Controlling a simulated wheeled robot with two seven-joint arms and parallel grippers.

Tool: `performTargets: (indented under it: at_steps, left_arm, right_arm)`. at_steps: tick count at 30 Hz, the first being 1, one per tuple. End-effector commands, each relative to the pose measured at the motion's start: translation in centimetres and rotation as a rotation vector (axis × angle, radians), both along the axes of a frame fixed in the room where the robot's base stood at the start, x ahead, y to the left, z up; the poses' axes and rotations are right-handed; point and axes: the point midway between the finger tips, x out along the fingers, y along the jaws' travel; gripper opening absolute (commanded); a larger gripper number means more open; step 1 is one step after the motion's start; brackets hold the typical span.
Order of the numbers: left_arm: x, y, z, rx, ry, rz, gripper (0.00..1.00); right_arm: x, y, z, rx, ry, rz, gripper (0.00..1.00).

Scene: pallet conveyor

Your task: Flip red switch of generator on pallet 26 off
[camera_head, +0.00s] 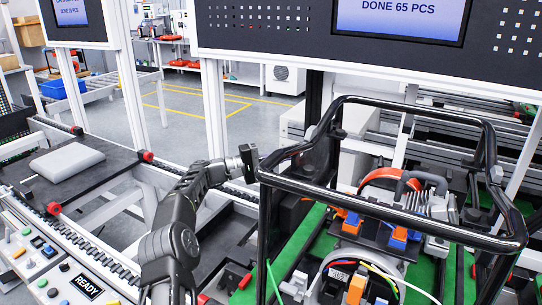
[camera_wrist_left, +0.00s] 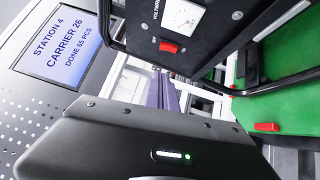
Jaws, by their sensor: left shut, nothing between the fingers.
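The generator (camera_head: 415,205) stands on a green pallet (camera_head: 302,240) at the right of the head view, inside a black tube frame (camera_head: 265,215). My left gripper (camera_head: 249,160) is just left of that frame's upper left corner, shut and empty. In the left wrist view a dark panel (camera_wrist_left: 146,32) carries a white dial meter (camera_wrist_left: 181,17) and the red switch (camera_wrist_left: 168,46). The switch is hidden in the head view. The dark gripper body (camera_wrist_left: 150,145) fills the bottom of the wrist view, apart from the switch in the picture. My right gripper is not in view.
The wrist-view screen (camera_wrist_left: 62,40) reads station 4, carrier 26. A grey block lies on another pallet (camera_head: 95,180) at the left of the conveyor (camera_head: 75,235). A button panel (camera_head: 35,262) is at the lower left. A large screen (camera_head: 400,18) hangs above the generator.

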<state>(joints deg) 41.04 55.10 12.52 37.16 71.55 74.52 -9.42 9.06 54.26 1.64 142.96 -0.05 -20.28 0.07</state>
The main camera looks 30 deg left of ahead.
Motion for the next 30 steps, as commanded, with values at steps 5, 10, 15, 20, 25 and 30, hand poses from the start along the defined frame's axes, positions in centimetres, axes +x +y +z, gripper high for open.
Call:
performTargets:
  at_steps: [5,10,15,20,25,30]
  left_arm:
    - [2.5,-2.3,0.6,0.001,0.0,-0.002,0.0]
    - [2.6,-3.8,0.8,-0.001,0.001,-0.001,0.0]
    - [2.7,-5.3,0.9,-0.001,0.001,-0.001,0.0]
    - [2.7,-6.1,0.9,0.001,0.001,0.0,0.0]
    - [2.7,-6.2,0.8,0.0,0.0,0.0,0.0]
    - [2.7,-6.2,0.8,0.001,0.0,0.0,0.0]
  right_arm:
    - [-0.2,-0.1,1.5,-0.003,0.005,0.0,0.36]
    - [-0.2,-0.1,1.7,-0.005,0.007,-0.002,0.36]
    - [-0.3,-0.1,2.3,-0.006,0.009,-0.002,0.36]
    - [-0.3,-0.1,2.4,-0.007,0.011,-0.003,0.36]
    - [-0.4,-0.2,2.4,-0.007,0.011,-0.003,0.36]
    - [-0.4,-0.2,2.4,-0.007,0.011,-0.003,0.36]
